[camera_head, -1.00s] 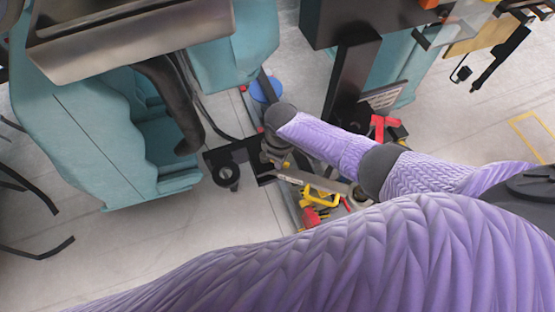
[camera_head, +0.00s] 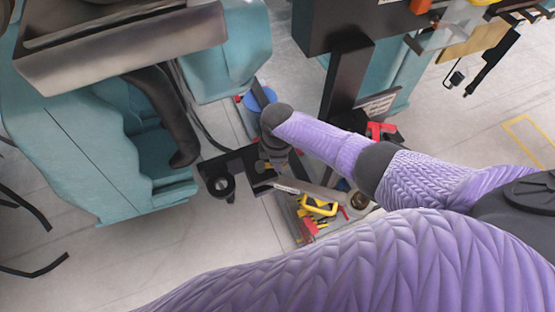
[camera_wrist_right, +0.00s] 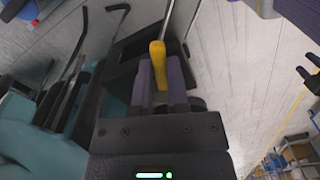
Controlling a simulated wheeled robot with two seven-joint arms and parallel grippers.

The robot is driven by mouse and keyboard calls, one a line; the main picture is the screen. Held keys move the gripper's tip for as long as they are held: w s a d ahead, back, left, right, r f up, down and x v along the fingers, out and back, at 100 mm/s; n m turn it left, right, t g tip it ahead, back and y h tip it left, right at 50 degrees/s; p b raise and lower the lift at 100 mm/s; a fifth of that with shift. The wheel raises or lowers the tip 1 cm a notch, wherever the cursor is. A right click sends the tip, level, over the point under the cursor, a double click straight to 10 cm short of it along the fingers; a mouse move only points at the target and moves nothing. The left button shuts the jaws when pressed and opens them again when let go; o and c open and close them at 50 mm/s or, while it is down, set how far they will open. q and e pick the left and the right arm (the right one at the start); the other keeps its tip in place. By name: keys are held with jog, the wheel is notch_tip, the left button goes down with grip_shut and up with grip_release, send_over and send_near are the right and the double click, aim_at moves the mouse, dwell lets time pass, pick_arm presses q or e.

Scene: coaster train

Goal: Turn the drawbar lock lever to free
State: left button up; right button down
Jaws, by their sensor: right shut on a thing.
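The drawbar lock lever has a yellow handle (camera_wrist_right: 158,62) on a thin metal rod in the right wrist view. My right gripper (camera_wrist_right: 162,80) is shut on this handle, with its purple-and-dark fingers on both sides. In the head view my right gripper (camera_head: 272,163) is low beside the black drawbar plate, and the lever is mostly hidden by my wrist. The black drawbar plate with a round eye (camera_head: 220,186) sticks out near the teal coaster car (camera_head: 85,140). My left gripper is not in view.
A grey tray (camera_head: 318,228) with a yellow-handled tool (camera_head: 320,206) and red items lies right of the drawbar. A black post (camera_head: 345,85) stands behind my right forearm. A blue disc (camera_head: 260,98) lies near the second teal seat. Open floor lies left of the tray.

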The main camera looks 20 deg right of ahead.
jog(key=c, duration=0.6)
grip_release()
jog(key=shift+r, duration=0.1)
notch_tip(320, 180, up, 10)
jog(key=shift+f+p, duration=0.15)
jog(key=shift+p, duration=1)
